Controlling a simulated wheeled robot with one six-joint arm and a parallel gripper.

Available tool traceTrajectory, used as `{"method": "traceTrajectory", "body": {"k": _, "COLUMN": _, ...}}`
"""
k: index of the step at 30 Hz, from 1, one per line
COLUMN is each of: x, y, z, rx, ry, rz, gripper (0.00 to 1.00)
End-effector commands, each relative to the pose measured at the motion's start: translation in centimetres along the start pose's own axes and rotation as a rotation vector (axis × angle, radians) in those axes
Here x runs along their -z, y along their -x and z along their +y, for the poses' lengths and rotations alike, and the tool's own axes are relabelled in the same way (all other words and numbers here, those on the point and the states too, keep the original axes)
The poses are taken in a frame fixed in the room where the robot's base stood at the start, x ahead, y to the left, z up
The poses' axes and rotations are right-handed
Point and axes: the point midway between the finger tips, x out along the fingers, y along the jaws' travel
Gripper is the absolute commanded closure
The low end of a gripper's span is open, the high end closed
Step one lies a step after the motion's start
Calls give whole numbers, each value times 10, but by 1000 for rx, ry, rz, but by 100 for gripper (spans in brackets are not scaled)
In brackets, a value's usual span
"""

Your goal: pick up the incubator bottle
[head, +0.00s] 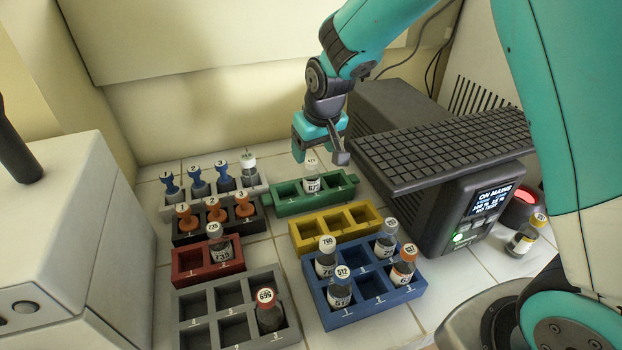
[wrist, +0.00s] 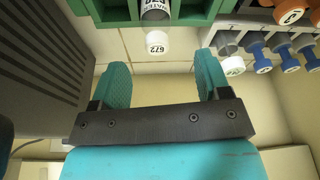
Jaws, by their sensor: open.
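A clear bottle with a white cap and a white label, numbered 672 (head: 311,181), stands upright in a compartment of the green rack (head: 340,194). No label I can read names any bottle as the incubator bottle. My gripper (head: 320,156) is open and empty, just above and behind this bottle. In the wrist view the bottle's cap (wrist: 157,44) lies beyond the gap between my two teal fingers (wrist: 163,66), roughly centred and apart from them. The lower part of the bottle is hidden in the rack.
A dark device (head: 440,165) with a lit screen stands close right of my gripper. Racks in yellow (head: 322,246), blue (head: 345,318), red (head: 190,280) and grey (head: 208,345) stand in front, several holding bottles. A loose bottle (head: 522,240) stands at right, by a red-lit device (head: 520,203).

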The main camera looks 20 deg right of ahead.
Motion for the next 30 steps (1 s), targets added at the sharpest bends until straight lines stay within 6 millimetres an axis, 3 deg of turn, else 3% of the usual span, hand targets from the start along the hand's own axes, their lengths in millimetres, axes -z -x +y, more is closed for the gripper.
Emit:
{"method": "traceTrajectory", "body": {"k": 3, "x": 0, "y": -17, "z": 0, "rx": 0, "ry": 0, "rz": -2, "gripper": 30}}
{"method": "traceTrajectory", "body": {"k": 11, "x": 2, "y": -36, "z": 2, "rx": 0, "ry": -1, "rz": -2, "gripper": 30}}
{"method": "traceTrajectory", "body": {"k": 19, "x": 6, "y": -73, "z": 5, "rx": 1, "ry": 1, "rz": -2, "gripper": 30}}
{"method": "traceTrajectory", "body": {"k": 28, "x": 6, "y": -78, "z": 5, "rx": 1, "ry": 1, "rz": 1, "gripper": 30}}
{"method": "traceTrajectory", "body": {"k": 30, "x": 6, "y": -78, "z": 5, "rx": 1, "ry": 1, "rz": 1, "gripper": 46}}
